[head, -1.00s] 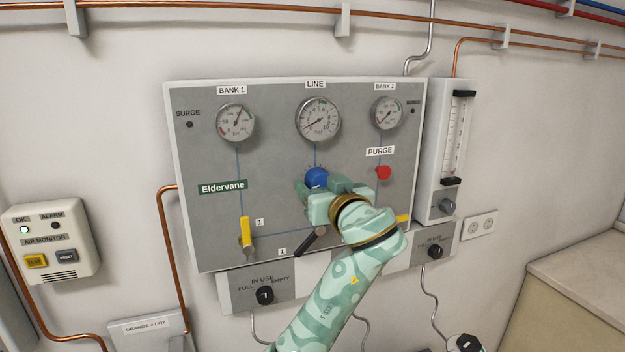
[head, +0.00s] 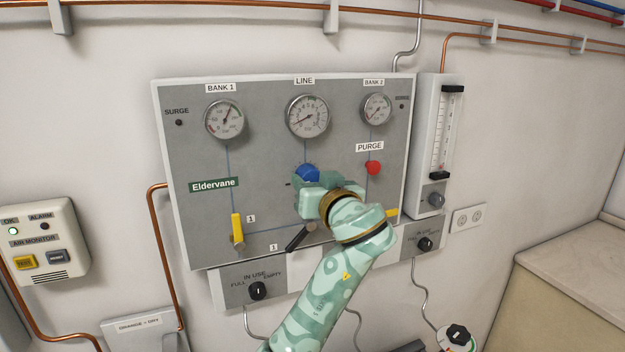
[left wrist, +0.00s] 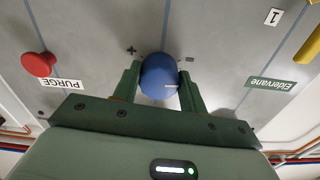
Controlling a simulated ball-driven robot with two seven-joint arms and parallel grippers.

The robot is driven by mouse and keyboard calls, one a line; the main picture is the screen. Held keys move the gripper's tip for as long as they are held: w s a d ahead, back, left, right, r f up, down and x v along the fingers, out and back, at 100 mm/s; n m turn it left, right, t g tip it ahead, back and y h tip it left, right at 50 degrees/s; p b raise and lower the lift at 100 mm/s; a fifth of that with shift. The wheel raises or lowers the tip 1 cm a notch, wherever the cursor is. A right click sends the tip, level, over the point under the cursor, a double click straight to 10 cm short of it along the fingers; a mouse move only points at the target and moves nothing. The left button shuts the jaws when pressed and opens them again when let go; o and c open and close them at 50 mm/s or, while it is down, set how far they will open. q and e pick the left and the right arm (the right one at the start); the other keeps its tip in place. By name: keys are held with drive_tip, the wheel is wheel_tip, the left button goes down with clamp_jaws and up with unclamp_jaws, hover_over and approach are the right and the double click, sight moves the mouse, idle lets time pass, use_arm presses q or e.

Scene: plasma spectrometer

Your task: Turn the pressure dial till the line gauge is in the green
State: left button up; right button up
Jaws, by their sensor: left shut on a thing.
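The blue pressure dial (head: 307,173) sits on the grey panel below the LINE gauge. My left gripper (head: 308,184) is shut on the dial and hides its lower part in the head view. In the left wrist view the dial (left wrist: 159,77) stands between the two fingers of the gripper (left wrist: 160,90), with plus and minus marks on either side. A short white line shows on the dial's face. The LINE gauge (head: 309,116) has a white face, and its needle points to the lower left. A green band lies near the top of its scale. My right gripper is not in view.
A red PURGE button (head: 373,168) is right of the dial. A yellow lever (head: 237,229) and a black lever (head: 301,237) are below. The BANK 1 gauge (head: 224,118) and BANK 2 gauge (head: 376,109) flank the LINE gauge. A flow meter (head: 440,145) stands at the right.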

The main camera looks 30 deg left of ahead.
use_arm(q)
drive_tip(key=m+p, duration=0.5)
drive_tip(key=m, duration=0.2)
drive_tip(key=shift+r, duration=0.2)
drive_tip(key=m+p, duration=0.3)
drive_tip(key=shift+s+m, duration=0.1)
drive_tip(key=shift+m, duration=0.2)
drive_tip(key=m+p, duration=0.3)
drive_tip(key=shift+a+r+m, duration=0.1)
drive_tip(key=shift+m, duration=0.2)
drive_tip(key=m+p, duration=0.4)
drive_tip(key=m, duration=0.1)
drive_tip(key=shift+p, duration=0.35)
drive_tip(key=shift+m+p, duration=1.15)
drive_tip(key=shift+m, duration=0.55)
drive_tip(key=o, duration=1)
